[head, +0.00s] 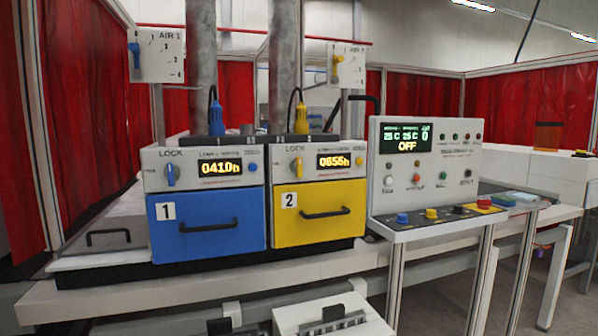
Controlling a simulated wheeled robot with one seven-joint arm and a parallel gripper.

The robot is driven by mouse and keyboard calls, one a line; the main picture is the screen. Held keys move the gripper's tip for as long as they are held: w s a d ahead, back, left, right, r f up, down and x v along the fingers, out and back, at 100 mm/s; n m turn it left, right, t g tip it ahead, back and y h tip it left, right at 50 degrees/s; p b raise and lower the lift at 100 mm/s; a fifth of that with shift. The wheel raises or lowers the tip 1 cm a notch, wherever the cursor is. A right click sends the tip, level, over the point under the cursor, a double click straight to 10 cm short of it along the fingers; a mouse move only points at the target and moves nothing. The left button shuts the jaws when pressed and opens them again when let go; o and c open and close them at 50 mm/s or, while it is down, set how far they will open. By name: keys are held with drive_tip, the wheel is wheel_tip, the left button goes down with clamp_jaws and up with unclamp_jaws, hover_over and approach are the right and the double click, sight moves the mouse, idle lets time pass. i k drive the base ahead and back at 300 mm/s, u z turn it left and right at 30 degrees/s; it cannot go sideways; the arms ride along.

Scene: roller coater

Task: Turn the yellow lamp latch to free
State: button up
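The yellow lamp latch (297,167) is a small knob on the white front panel of unit 2, above the yellow drawer (318,228). It looks upright, below the word LOCK. Small lettering to its left is too small to read surely. A display (333,161) to its right reads 0655h. The drawer below is closed, with a black bar handle (325,213). My gripper is not in view.
Unit 1, with a blue drawer (208,238) and blue latch (171,174), stands directly left. A control console (420,165) showing OFF stands right. A yellow plug (301,120) with a cable sits on top of unit 2. Space before the latch looks clear.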

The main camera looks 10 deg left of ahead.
sight(297, 166)
drive_tip(key=u, duration=0.1)
drive_tip(key=i, duration=1)
drive_tip(key=z, duration=0.1)
